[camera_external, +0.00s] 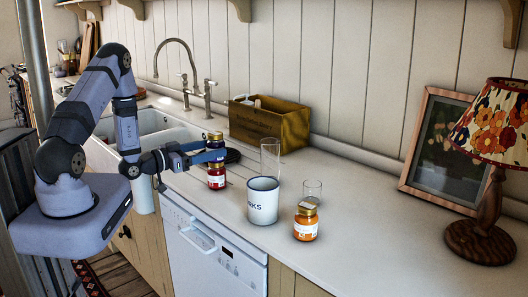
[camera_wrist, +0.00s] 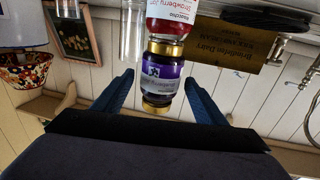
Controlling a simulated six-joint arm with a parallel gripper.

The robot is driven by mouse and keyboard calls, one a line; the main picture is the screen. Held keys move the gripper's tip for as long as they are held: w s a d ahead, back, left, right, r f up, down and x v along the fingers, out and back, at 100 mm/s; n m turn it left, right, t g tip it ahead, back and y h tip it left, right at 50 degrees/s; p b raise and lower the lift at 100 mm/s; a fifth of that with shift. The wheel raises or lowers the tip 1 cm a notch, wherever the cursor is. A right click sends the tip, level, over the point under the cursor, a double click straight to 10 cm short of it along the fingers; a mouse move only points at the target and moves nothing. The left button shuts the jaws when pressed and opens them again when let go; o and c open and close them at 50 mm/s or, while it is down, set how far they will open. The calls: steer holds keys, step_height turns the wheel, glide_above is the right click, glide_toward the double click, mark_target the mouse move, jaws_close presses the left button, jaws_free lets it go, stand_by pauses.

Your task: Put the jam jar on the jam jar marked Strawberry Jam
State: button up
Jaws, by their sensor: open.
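The jar marked Strawberry Jam (camera_external: 216,182) stands upright on the counter. It also shows, inverted, at the top of the wrist view (camera_wrist: 168,14). A jam jar with a purple label and gold lid (camera_external: 215,138) appears to rest upright on the strawberry jar's lid; the wrist view shows it (camera_wrist: 161,76) in line with that jar. My gripper (camera_external: 218,150) is open at the height of the purple jar. In the wrist view its blue fingers (camera_wrist: 160,80) lie on either side of the purple jar, with visible gaps.
A wooden crate (camera_external: 270,126) is behind. The sink (camera_external: 165,130) lies behind my arm. A picture frame and lamp stand far right; counter between is clear.

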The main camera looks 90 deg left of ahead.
mark_target(207, 149)
steer(key=shift+s+r, duration=0.1)
steer(key=shift+r, duration=0.05)
steer(key=b+v, duration=0.2)
steer(key=v, duration=0.3)
steer(key=shift+s+d, duration=0.15)
steer(key=shift+s, duration=0.15)
steer(key=shift+b+v, duration=0.45)
steer(key=shift+v, duration=0.45)
steer(key=shift+w, duration=0.1)
